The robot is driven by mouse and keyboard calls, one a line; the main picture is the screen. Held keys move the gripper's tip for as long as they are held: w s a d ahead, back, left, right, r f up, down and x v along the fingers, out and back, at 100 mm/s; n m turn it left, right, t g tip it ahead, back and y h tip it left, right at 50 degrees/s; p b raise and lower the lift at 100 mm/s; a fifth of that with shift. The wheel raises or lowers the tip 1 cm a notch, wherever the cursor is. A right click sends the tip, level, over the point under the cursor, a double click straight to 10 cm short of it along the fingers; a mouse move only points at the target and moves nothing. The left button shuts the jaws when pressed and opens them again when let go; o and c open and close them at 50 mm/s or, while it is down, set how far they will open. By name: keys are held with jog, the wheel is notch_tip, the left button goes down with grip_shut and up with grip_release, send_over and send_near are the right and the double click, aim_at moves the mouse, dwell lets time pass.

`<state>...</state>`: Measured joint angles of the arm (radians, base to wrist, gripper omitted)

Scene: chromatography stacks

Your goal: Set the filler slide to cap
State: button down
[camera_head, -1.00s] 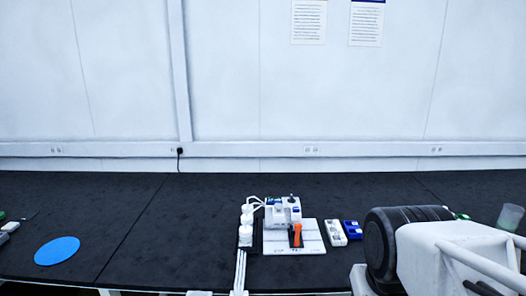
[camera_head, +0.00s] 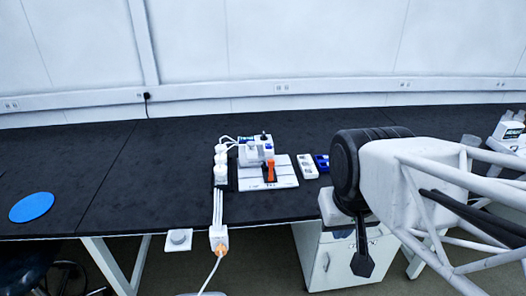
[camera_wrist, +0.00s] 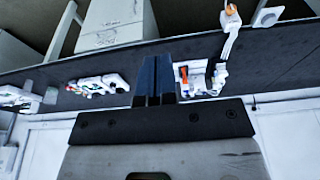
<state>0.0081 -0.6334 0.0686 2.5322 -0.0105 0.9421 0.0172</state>
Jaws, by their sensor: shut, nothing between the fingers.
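The white filler machine (camera_head: 256,150) stands on a white base plate (camera_head: 284,178) on the black bench. An upright orange part (camera_head: 270,171) is at its front; I cannot tell whether this is the slide, and slide marks are too small to read. My gripper (camera_head: 362,268) points down in front of the bench edge, right of the machine and apart from it. In the wrist view its dark fingers (camera_wrist: 154,72) are together and empty. The machine (camera_wrist: 197,84) shows just right of them there, with a red-orange part (camera_wrist: 184,72), partly hidden by the fingers.
White tubes (camera_head: 220,165) stand left of the machine, with cables running to a white box (camera_head: 218,238) at the bench edge. A blue disc (camera_head: 32,207) lies far left; bench between is clear.

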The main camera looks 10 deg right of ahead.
jog(key=c, duration=1.8)
grip_release()
jog(key=o, duration=0.4)
jog(key=shift+w, duration=0.1)
jog(key=o, duration=0.3)
jog(key=shift+w+r, duration=0.15)
jog(key=shift+w, duration=0.1)
jog(key=shift+o, duration=0.5)
jog(key=shift+w+r, duration=0.1)
jog(key=shift+w, duration=0.2)
jog(key=w+a+n+g+h, duration=0.15)
jog(key=w+n, duration=0.75)
jog(key=w, duration=1.9)
jog(key=w+a+f+n+h, duration=0.1)
jog(key=w+f+n, duration=0.2)
jog(key=w+f, duration=0.3)
jog(key=w+a+f+n+h, duration=0.1)
jog(key=w+f, duration=0.5)
jog(key=w, duration=0.6)
jog(key=w+a+f+n+g+h, duration=0.1)
jog(key=w+a+f+n, duration=0.2)
jog(key=w+f+n, duration=0.2)
jog(key=w+f, duration=0.2)
jog(key=w, duration=0.2)
jog(key=shift+w+a, duration=0.2)
jog(key=shift+w, duration=0.1)
